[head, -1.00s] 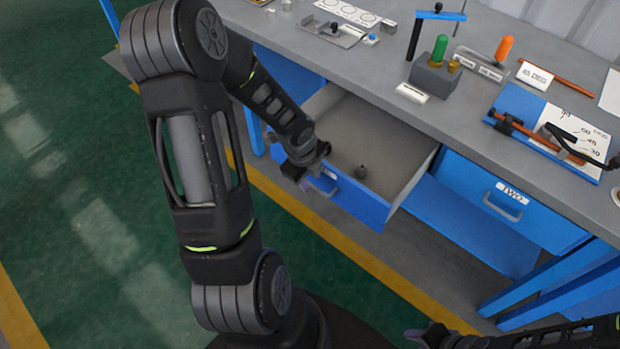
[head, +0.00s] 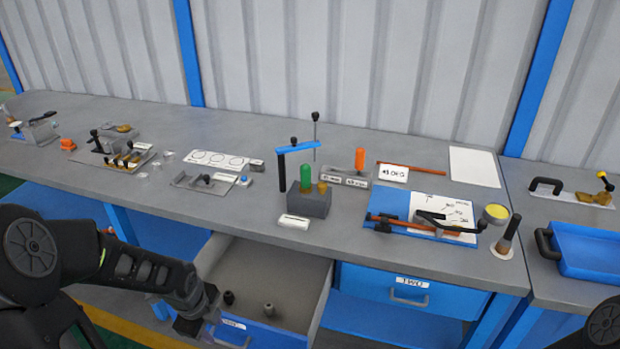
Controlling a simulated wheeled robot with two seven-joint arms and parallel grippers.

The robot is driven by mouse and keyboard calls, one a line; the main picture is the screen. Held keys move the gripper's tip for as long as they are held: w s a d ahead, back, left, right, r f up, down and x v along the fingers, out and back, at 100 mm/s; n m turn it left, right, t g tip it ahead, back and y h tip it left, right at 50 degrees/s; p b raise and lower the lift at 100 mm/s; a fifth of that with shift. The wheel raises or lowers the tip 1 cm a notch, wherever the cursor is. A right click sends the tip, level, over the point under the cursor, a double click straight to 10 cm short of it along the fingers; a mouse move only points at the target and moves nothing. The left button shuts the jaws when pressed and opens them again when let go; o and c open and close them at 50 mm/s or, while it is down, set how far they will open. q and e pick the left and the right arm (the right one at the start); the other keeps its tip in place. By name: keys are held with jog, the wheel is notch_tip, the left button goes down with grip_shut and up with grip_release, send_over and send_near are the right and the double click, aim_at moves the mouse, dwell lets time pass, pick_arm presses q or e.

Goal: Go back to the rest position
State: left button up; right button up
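My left gripper (head: 196,318) is at the front of the open left drawer (head: 312,300), close to its blue front and handle (head: 232,340). Whether its fingers are apart or closed on the handle cannot be told. Two small dark grey flanged parts lie in the drawer: one (head: 229,298) near the gripper and one (head: 268,310) further right. Only a dark round piece of my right arm shows at the lower right edge; the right gripper is out of view.
A closed drawer marked TWO (head: 405,288) is to the right. The grey bench (head: 120,215) carries a green-handled fixture (head: 308,200), a blue board (head: 395,208) and several tools. A blue tray (head: 590,252) is at the far right. A ribbed wall stands behind.

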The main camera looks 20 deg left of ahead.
pick_arm(q)
jog(key=d+f+n+h, duration=0.1)
jog(key=d+f+n, duration=0.2)
jog(key=d, duration=0.4)
jog(key=s+d+f+n+h, duration=0.1)
jog(key=d+f+n+h, duration=0.1)
jog(key=d+f+n, duration=0.3)
jog(key=d+f+n+h, duration=0.1)
jog(key=d+f, duration=0.1)
jog(key=d, duration=0.6)
jog(key=s+d+f+n+g, duration=0.1)
jog(key=s+d+f+n, duration=0.6)
jog(key=s+d+n, duration=0.2)
jog(key=shift+s+d+n+g, duration=0.4)
jog(key=shift+n, duration=0.4)
